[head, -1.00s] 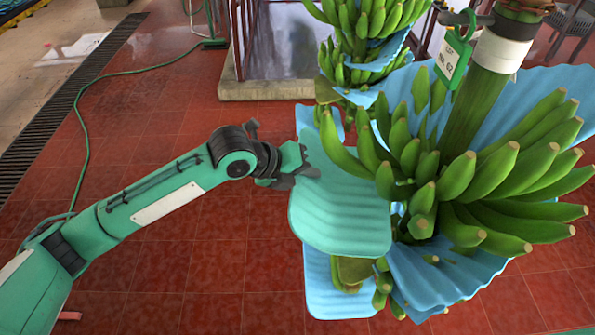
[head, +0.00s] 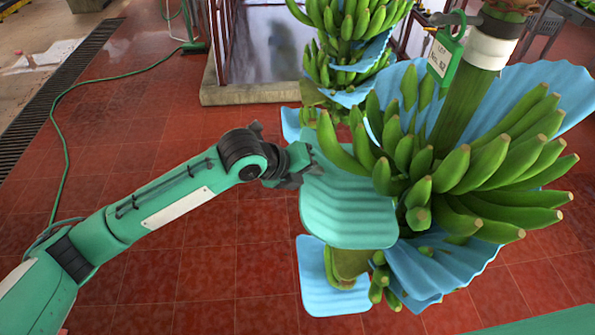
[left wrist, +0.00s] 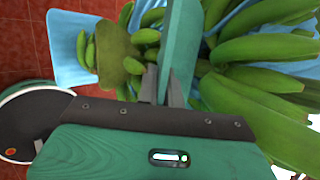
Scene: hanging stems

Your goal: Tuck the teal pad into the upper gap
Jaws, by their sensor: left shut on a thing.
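The teal pad (head: 345,208) is a ribbed, curved sheet beside the left of the near banana stem in the head view. My left gripper (head: 312,163) is shut on its upper left edge. In the left wrist view the pad (left wrist: 180,40) stands edge-on between the fingers of the left gripper (left wrist: 162,88). The near stem's green bananas (head: 440,170) lie just right of the pad, and its right edge overlaps them in the picture. I cannot tell whether it touches them. The right gripper is not in view.
Blue pads (head: 440,265) sit between the hands of the near stem, and another blue pad (head: 330,285) hangs below the teal one. A second stem (head: 350,45) hangs behind. A green tag (head: 445,52) hangs at the top. The red tiled floor (head: 210,260) is open at left.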

